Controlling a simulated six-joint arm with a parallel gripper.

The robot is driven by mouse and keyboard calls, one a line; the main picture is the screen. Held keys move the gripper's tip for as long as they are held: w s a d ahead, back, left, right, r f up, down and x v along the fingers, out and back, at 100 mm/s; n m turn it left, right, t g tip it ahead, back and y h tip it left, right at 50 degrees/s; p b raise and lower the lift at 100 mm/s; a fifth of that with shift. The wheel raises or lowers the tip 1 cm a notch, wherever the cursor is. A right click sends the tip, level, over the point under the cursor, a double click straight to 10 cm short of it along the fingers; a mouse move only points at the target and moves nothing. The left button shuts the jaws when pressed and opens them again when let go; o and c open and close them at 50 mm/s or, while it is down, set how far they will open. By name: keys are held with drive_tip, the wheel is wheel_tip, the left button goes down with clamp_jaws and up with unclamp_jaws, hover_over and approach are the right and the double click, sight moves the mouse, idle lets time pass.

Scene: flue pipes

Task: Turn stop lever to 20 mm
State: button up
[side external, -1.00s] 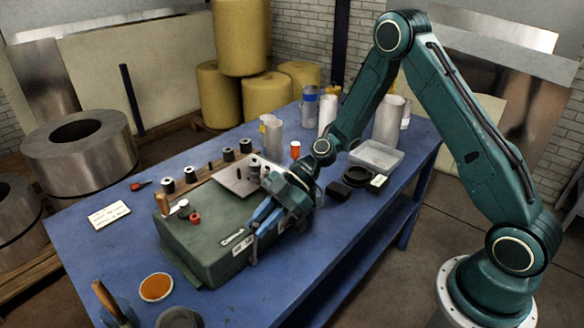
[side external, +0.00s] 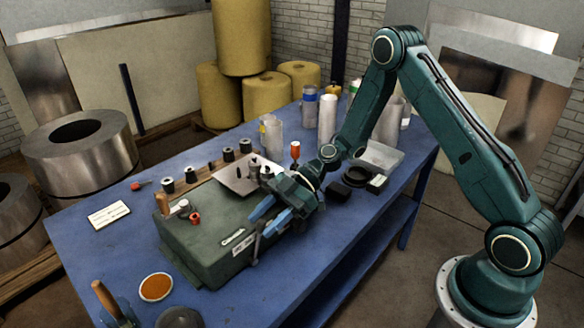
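The green machine box (side external: 205,245) stands on the blue table with a metal plate (side external: 236,181) at its back. A thin grey lever (side external: 257,246), which looks like the stop lever, is at the box's front right corner, beside a small white label (side external: 242,249). The scale marks are too small to read. My gripper (side external: 264,217) is above and just behind the lever, with its two blue fingers spread apart and nothing seen between them. The lever's upper end is close to the fingers; I cannot tell whether they touch.
Black spools (side external: 190,175) line a wooden strip behind. Upright pipes (side external: 327,122), a clear tray (side external: 381,157) and black rings (side external: 355,176) are at the back right. The table's front right is clear.

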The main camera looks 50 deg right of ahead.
idle(0.3)
drive_tip(key=v, duration=1.4)
drive_tip(key=shift+a, duration=0.1)
drive_tip(key=shift+a, duration=0.25)
drive_tip(key=c, duration=0.9)
drive_tip(key=w+a+r+n+g+h, duration=0.2)
drive_tip(key=a+r+n+g+h, duration=0.1)
drive_tip(key=a, duration=0.8)
wheel_tip(320, 180, up, 2)
drive_tip(key=shift+a+r+n+h, duration=0.25)
drive_tip(key=shift+n+h, duration=0.25)
drive_tip(key=shift+h, duration=0.4)
